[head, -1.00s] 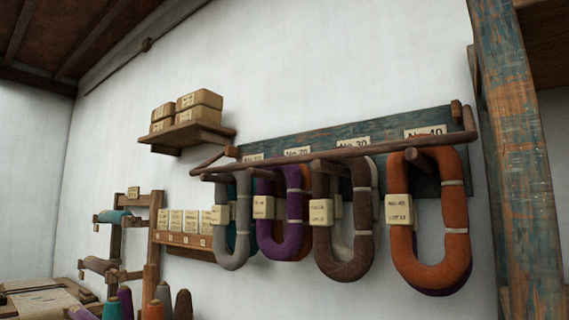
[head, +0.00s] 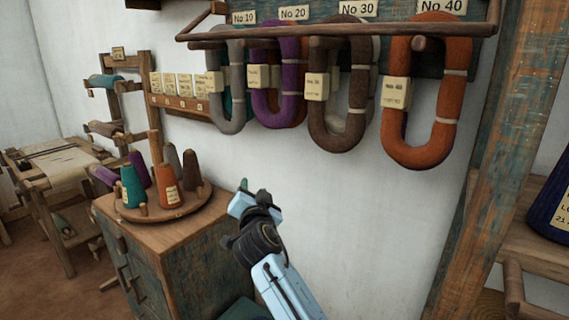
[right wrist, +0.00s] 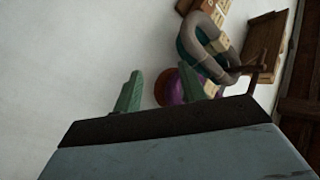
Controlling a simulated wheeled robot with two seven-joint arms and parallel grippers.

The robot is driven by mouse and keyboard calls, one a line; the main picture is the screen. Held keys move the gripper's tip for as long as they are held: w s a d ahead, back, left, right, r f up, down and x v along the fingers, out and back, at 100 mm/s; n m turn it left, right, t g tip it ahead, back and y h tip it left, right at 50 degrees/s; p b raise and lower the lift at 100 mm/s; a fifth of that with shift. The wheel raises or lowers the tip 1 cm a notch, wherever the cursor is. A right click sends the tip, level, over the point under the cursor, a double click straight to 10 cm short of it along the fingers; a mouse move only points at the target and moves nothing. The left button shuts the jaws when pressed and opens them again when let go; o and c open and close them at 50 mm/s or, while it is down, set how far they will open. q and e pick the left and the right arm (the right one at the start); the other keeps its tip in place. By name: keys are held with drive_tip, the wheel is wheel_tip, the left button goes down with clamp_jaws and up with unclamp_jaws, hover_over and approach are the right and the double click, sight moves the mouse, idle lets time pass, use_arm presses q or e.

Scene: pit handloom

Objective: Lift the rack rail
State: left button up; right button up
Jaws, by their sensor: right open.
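The rack rail (head: 255,34) is a long thin wooden bar that runs across the front of the wall rack near the top of the head view. It is in place, with the grey hank (head: 227,110), purple hank (head: 283,105), brown hank (head: 338,120) and orange hank (head: 425,90) hanging by it. My right gripper (head: 243,188) is well below the rail, under the grey and purple hanks, apart from everything. In the right wrist view its two green fingers (right wrist: 170,92) are spread and empty, with hanks beyond them. My left gripper is not in view.
A blue-green cabinet (head: 150,270) carries a round tray (head: 150,212) of thread cones, left of my right arm. A painted wooden post (head: 500,150) stands at the right. The white wall below the hanks is clear.

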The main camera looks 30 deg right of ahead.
wheel_tip(320, 180, up, 19)
drive_tip(key=s+d+m+t+h+p, duration=0.1)
drive_tip(key=s+m+t+h+p, duration=0.1)
drive_tip(key=m+h, duration=0.3)
drive_tip(key=m+h+p, duration=0.1)
drive_tip(key=m+h, duration=0.2)
drive_tip(key=m, duration=0.3)
approach(285, 28)
drive_tip(key=shift+g, duration=0.4)
drive_tip(key=p+x, duration=0.2)
drive_tip(key=x, duration=0.3)
drive_tip(key=p+x, duration=0.2)
drive_tip(key=x, duration=0.4)
drive_tip(key=shift+w+p, duration=0.4)
drive_tip(key=shift+w, duration=0.05)
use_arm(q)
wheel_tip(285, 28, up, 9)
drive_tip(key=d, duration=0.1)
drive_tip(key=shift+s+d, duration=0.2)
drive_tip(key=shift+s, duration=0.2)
use_arm(e)
drive_tip(key=shift+w+d+r, duration=0.2)
drive_tip(key=shift+w+d, duration=0.15)
drive_tip(key=shift+w, duration=0.05)
drive_tip(key=shift+c, duration=0.2)
clamp_jaws()
